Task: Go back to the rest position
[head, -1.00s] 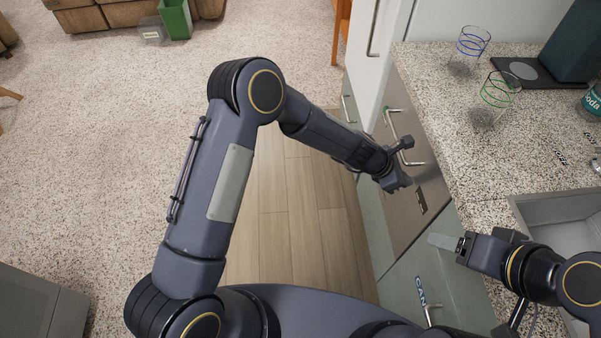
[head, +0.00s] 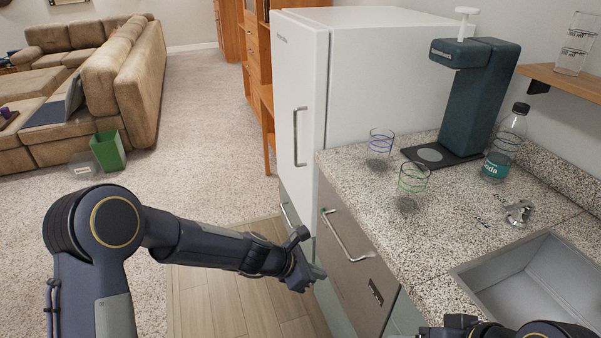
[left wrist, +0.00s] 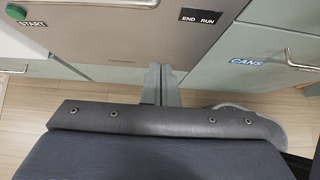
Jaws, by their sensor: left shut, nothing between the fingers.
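My left gripper (head: 308,277) is shut and empty. In the head view its arm reaches in from the left, and the gripper is in front of the grey-brown dishwasher front (head: 350,262) below the counter. In the left wrist view the closed fingers (left wrist: 160,84) point at the lower part of that front, which carries START and END RUN labels. I cannot tell the gap between the fingertips and the front. My right arm (head: 470,326) shows only in part at the bottom right edge, and its fingertips are out of view.
The speckled counter (head: 440,225) holds a blue-ringed glass (head: 380,142), a green-ringed glass (head: 413,180), a soda bottle (head: 503,150) and a dark teal soda machine (head: 470,100). A sink (head: 535,285) is at right. A white fridge (head: 310,110) stands behind. Open carpet lies to the left.

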